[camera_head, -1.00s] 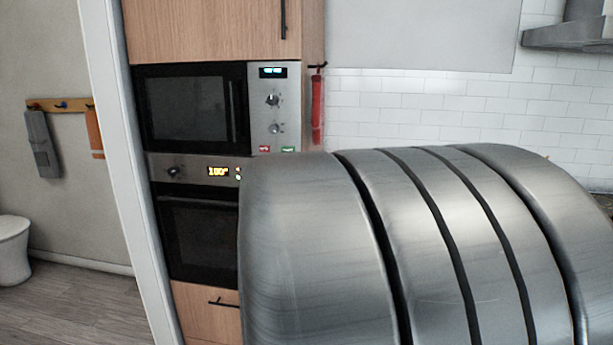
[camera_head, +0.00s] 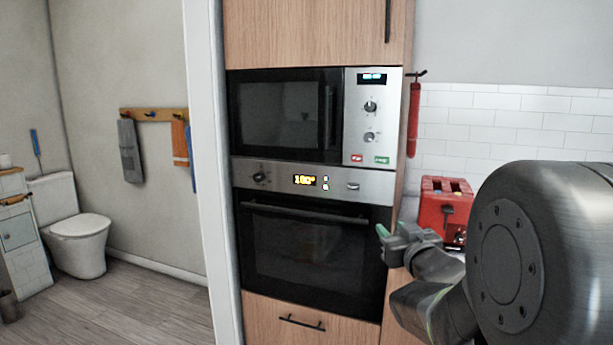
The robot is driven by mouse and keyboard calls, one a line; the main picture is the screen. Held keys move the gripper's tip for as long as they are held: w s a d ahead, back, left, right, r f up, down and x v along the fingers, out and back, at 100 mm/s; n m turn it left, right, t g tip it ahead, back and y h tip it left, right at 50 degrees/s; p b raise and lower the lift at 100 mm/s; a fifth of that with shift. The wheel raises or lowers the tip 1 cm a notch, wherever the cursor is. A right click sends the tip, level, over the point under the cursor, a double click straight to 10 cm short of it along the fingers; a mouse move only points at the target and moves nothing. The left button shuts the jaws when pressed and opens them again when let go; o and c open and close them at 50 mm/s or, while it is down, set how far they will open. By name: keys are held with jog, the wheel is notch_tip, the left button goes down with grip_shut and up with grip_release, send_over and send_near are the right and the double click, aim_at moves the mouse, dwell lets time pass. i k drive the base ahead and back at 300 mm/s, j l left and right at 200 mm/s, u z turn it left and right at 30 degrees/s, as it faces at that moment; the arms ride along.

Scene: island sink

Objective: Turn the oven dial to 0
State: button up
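The oven (camera_head: 310,240) is built into a wooden cabinet below the microwave. Its steel panel carries a dark dial (camera_head: 260,177) on the left, a lit display (camera_head: 304,180) that seems to read 180°, and another knob (camera_head: 352,186) on the right. The dial's exact pointer angle is too small to read. My gripper (camera_head: 384,236), grey with greenish tips, is in front of the oven's right edge, lower than the panel and well right of the left dial. It touches no dial. Its finger gap is too small and angled to judge.
The microwave (camera_head: 285,115) has its own knobs at right. The oven door handle (camera_head: 305,213) juts out below the panel. A red toaster (camera_head: 444,208) stands on the counter at right. A white door frame (camera_head: 215,170) stands left of the cabinet.

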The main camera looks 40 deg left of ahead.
aim_at(258, 178)
jog(key=j+z, duration=0.2)
jog(key=j, duration=0.25)
jog(key=k+j+z, duration=0.2)
jog(key=j, duration=0.2)
jog(key=j+z, duration=0.25)
jog(key=j, duration=0.15)
jog(key=k+j+z, duration=0.2)
jog(key=j, duration=0.2)
jog(key=k+j+z, duration=0.2)
jog(key=j, duration=0.15)
jog(key=k+j, duration=0.2)
jog(key=j, duration=0.2)
jog(key=k+j, duration=0.2)
jog(key=j, duration=0.2)
jog(key=k+j, duration=0.2)
jog(key=j, duration=0.2)
jog(key=k+j, duration=0.2)
jog(key=j, duration=0.15)
jog(key=j+z, duration=0.05)
